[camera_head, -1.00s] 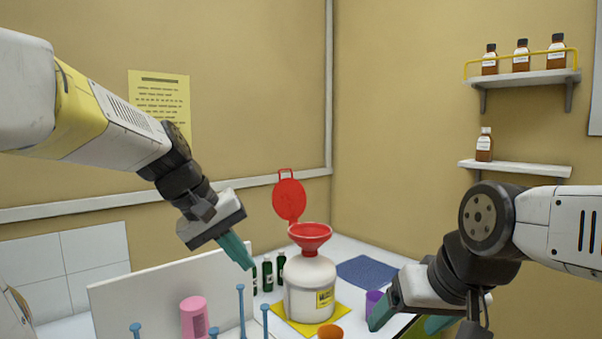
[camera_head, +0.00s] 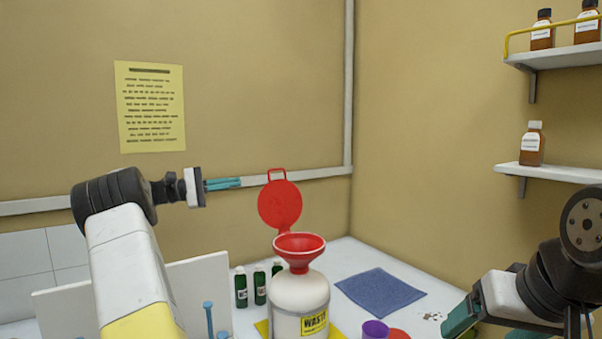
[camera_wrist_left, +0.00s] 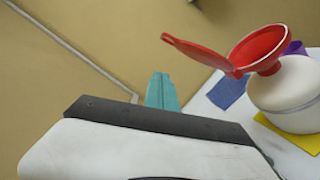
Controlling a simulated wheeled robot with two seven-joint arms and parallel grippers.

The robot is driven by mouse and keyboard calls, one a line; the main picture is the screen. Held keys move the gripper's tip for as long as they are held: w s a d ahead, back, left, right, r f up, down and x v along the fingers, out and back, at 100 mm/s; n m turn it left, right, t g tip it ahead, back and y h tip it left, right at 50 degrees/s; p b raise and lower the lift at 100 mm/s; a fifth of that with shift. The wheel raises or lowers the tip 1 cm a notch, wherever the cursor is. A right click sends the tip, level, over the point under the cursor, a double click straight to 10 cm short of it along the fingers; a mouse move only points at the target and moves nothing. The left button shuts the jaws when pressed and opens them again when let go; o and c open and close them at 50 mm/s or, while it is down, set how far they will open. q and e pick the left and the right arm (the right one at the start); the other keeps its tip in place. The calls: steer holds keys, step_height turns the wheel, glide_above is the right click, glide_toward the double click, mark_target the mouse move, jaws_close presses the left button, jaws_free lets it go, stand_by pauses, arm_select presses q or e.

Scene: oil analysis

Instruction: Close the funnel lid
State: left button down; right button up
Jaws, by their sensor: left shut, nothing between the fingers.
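The red funnel (camera_head: 300,247) sits on top of a white waste bottle (camera_head: 300,295). Its round red lid (camera_head: 280,205) stands open and upright, hinged behind the funnel mouth, with a loop handle on top. My left gripper (camera_head: 240,183) is shut and empty, in the air left of the lid, its fingers pointing right towards the lid's upper part with a gap between. In the left wrist view the shut fingertips (camera_wrist_left: 161,78) show left of the lid (camera_wrist_left: 200,52) and funnel (camera_wrist_left: 262,45). My right gripper (camera_head: 492,325) is low at the right, fingers apart, partly cut off.
Small dark green bottles (camera_head: 241,288) stand left of the waste bottle. A blue mat (camera_head: 381,292) and a purple cup (camera_head: 375,328) lie to its right. A white panel (camera_head: 200,290) and blue pegs (camera_head: 208,318) stand at front left. Shelves (camera_head: 560,172) hang on the right wall.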

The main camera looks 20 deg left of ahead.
arm_select(q)
steer(key=w+d+r, duration=0.3)
steer(key=d, duration=0.7)
steer(key=shift+w, duration=0.25)
steer(key=shift+s, duration=0.1)
